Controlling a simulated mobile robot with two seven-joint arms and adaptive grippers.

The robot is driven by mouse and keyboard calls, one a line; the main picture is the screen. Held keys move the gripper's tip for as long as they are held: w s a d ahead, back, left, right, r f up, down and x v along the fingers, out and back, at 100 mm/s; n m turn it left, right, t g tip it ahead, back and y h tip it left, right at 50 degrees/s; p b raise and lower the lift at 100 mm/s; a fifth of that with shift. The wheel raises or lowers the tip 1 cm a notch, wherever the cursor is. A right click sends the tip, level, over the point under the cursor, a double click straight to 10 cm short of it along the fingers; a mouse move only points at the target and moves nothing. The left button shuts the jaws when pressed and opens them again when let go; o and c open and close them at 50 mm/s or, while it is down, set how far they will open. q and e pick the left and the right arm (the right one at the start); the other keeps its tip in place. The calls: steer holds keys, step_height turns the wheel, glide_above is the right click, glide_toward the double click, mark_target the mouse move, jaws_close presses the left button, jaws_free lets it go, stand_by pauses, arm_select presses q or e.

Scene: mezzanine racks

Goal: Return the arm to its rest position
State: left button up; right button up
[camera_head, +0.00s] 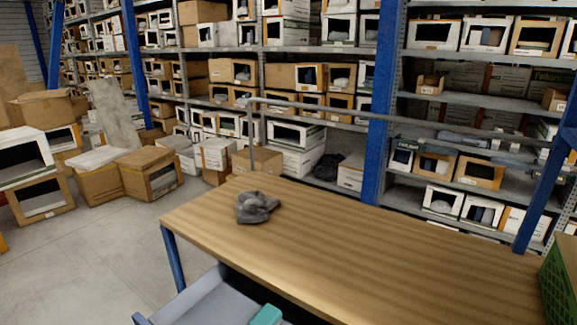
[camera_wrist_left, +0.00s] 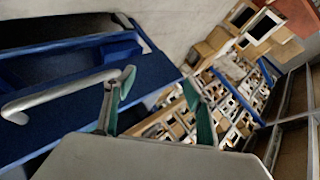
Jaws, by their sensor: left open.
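My left gripper (camera_wrist_left: 158,100) shows in the left wrist view. Its two teal-lined fingers stand well apart with nothing between them. A blue surface with a pale curved handle (camera_wrist_left: 62,90) lies beyond the fingers to the left; I cannot tell its distance from them. In the head view a small teal piece (camera_head: 267,315) shows at the bottom edge; I cannot tell whether it is a fingertip. The left arm is not clearly seen there. No right gripper can be made out.
A wooden table (camera_head: 370,245) with blue legs fills the lower right, with a crumpled grey item (camera_head: 256,207) on it. A green crate (camera_head: 560,280) is at the right edge. A grey-blue tray-like shape (camera_head: 205,300) is below the table's front.

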arm_select(q)
steer(key=s+a+f+g, duration=0.2)
steer(key=s+a+f, duration=0.15)
steer(key=s, duration=0.25)
steer(key=d+f+n+t+h+b, duration=0.1)
steer(key=d+f+h+b, duration=0.2)
steer(key=d+f, duration=0.5)
steer(key=d+f+n+t+h+b, duration=0.1)
steer(key=d+f+h+b, duration=0.2)
steer(key=d+f, duration=0.5)
step_height(320, 180, down, 6)
steer(key=shift+w+d+r+n+t+h, duration=0.2)
steer(key=shift+d+n+t+h, duration=0.1)
steer(key=shift+n+t+h, duration=0.1)
